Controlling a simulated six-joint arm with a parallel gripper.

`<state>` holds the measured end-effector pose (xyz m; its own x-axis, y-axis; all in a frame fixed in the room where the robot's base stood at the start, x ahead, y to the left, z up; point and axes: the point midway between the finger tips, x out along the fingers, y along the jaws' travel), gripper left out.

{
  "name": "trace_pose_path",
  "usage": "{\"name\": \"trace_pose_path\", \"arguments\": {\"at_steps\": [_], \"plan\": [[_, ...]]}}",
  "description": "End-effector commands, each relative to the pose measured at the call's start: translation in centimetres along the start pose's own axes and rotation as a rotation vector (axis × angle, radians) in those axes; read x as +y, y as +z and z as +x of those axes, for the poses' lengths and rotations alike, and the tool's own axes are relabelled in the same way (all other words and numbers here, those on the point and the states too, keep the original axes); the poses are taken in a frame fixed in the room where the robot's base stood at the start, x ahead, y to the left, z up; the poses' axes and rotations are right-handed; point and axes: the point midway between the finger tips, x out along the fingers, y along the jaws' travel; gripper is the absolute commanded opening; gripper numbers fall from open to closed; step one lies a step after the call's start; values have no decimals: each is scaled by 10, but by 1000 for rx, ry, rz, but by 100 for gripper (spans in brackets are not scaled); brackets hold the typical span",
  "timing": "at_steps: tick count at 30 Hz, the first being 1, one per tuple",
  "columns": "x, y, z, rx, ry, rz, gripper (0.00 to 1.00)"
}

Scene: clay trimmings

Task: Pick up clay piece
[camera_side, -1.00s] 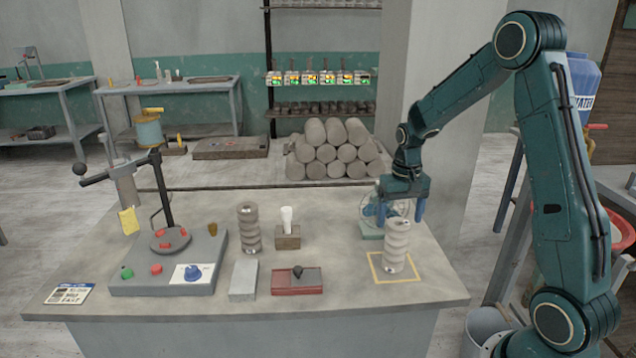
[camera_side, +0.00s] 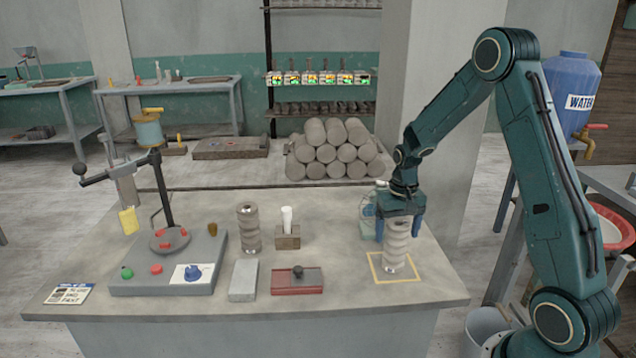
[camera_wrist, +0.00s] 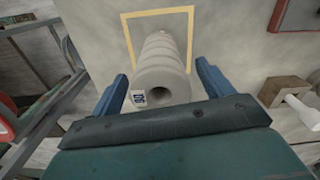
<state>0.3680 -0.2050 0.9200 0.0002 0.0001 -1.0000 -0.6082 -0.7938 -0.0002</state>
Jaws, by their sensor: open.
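The clay piece (camera_side: 397,245) is a pale grey, ribbed upright cylinder standing inside a yellow square outline (camera_side: 405,279) at the right of the table. In the wrist view the clay piece (camera_wrist: 162,68) shows its top with a dark round hole and a small label. My gripper (camera_side: 398,236) points down over the clay piece. Its blue fingers are open, one on each side of the upper part. In the wrist view my gripper (camera_wrist: 160,85) has the clay piece between its fingers, with gaps visible on both sides.
A darker ribbed clay cylinder (camera_side: 248,228), a wooden block with a white tool (camera_side: 287,237), a grey block (camera_side: 243,280) and a red box (camera_side: 297,281) stand left. A control machine (camera_side: 170,265) is farther left.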

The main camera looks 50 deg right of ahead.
Motion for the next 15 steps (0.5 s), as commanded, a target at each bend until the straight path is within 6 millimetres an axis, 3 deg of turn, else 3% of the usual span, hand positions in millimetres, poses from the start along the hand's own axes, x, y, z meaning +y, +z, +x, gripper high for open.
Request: {"name": "trace_pose_path", "arguments": {"at_steps": [3, 15], "plan": [[0, 0, 0, 0, 0, 0, 79], [0, 0, 0, 0, 0, 0, 1]]}}
